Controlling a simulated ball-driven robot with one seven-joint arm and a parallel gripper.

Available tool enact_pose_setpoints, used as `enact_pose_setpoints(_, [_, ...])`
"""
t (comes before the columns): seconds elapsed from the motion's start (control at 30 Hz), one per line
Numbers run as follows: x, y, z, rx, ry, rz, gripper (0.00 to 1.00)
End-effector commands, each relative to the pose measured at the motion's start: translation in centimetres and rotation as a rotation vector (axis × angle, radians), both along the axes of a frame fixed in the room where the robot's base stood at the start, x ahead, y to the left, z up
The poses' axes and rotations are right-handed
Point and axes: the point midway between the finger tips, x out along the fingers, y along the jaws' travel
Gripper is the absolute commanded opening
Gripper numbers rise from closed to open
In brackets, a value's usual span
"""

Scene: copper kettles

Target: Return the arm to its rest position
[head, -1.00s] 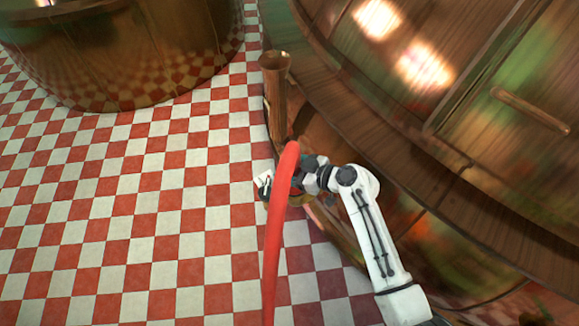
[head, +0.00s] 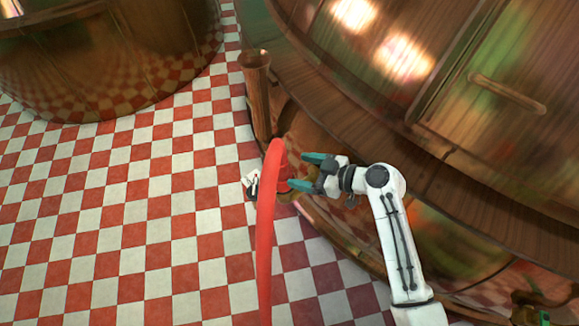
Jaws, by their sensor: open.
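My gripper (head: 303,172) is at the end of my white arm, right of the red hose (head: 266,230). Its two teal fingers are spread apart and point left, with nothing held between them. The red hose rises from the bottom edge and bends over at its top end, close to the left of the fingertips. Part of what lies behind the hose and fingers is hidden.
A large copper kettle (head: 350,110) fills the right side, with a wooden handle (head: 507,93) on it. A copper pipe (head: 258,95) stands beside it. Another kettle (head: 120,60) is at the upper left. The red and white checkered floor (head: 110,220) is clear on the left.

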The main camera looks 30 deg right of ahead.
Motion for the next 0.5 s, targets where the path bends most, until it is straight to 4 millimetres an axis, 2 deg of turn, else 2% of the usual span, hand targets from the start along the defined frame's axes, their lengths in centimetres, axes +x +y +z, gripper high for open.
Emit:
enact_pose_setpoints(0.2, [-1.26, -0.9, 0.64, 0.0, 0.0, -0.001, 0.79])
enact_pose_setpoints(0.5, [-1.31, -0.93, 0.69, -0.001, -0.001, 0.0, 0.79])
